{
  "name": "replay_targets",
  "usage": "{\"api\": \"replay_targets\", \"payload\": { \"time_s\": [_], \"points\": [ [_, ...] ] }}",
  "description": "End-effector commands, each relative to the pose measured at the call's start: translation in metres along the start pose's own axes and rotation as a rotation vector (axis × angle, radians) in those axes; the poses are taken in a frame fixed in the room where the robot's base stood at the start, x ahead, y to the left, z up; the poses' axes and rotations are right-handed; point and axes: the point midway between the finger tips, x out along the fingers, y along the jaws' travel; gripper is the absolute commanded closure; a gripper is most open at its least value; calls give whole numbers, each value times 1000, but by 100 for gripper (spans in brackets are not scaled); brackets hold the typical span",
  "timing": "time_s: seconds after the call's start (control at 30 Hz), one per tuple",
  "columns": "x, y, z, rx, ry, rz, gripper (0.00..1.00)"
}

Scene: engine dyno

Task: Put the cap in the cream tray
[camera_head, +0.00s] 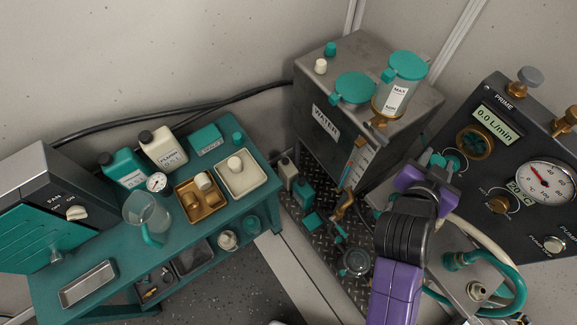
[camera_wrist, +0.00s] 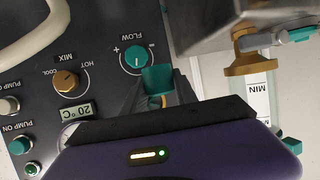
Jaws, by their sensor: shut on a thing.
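My gripper (camera_head: 432,170) is shut on a small teal cap (camera_head: 438,160), held up in front of the control panel. In the wrist view the teal cap (camera_wrist: 157,79) sits between the dark fingers of my gripper (camera_wrist: 158,98), below the FLOW knob. The cream tray (camera_head: 258,184) is a shallow square tray at the right end of the teal bench, well to the left of my gripper. A cream round piece (camera_head: 235,163) lies in it.
The steel water tank (camera_head: 295,100) stands between the bench and my gripper, with a teal lid (camera_head: 355,87) and a clear cylinder (camera_head: 392,100) on top. A brown tray (camera_head: 190,211) and a glass jug (camera_head: 147,215) are left of the cream tray. The panel (camera_head: 500,150) is close on the right.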

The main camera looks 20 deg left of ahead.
Motion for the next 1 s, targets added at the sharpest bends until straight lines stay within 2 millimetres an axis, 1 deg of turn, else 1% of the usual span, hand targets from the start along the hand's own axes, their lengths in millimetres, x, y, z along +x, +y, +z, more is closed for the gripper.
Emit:
{"api": "replay_targets", "payload": {
  "time_s": [0.03, 0.1, 0.17, 0.2, 0.27, 0.3, 0.37, 0.4, 0.47, 0.5, 0.57, 0.6, 0.67, 0.7, 0.77, 0.8, 0.9, 0.97, 1.0],
  "points": [
    [-5, -6, -11, -5, 3, -12, 100],
    [-13, -22, -20, -17, 3, -41, 100],
    [-19, -42, -23, -33, 0, -78, 100],
    [-24, -59, -23, -47, -1, -110, 100],
    [-32, -85, -22, -69, -1, -164, 100],
    [-37, -103, -21, -86, -1, -206, 100],
    [-47, -130, -17, -113, -1, -269, 100],
    [-54, -148, -14, -131, -1, -313, 100],
    [-66, -174, -8, -159, -1, -381, 100],
    [-75, -192, -5, -178, 0, -427, 100],
    [-89, -217, 2, -207, -1, -497, 100],
    [-100, -234, 7, -225, 0, -544, 100],
    [-116, -257, 15, -255, -2, -615, 100],
    [-128, -272, 20, -274, -1, -662, 100],
    [-145, -294, 29, -305, -1, -733, 100],
    [-158, -307, 35, -323, 0, -780, 100],
    [-187, -335, 52, -368, 0, -889, 100],
    [-202, -349, 62, -391, 1, -946, 100],
    [-210, -356, 69, -406, 0, -980, 100]
  ]
}}
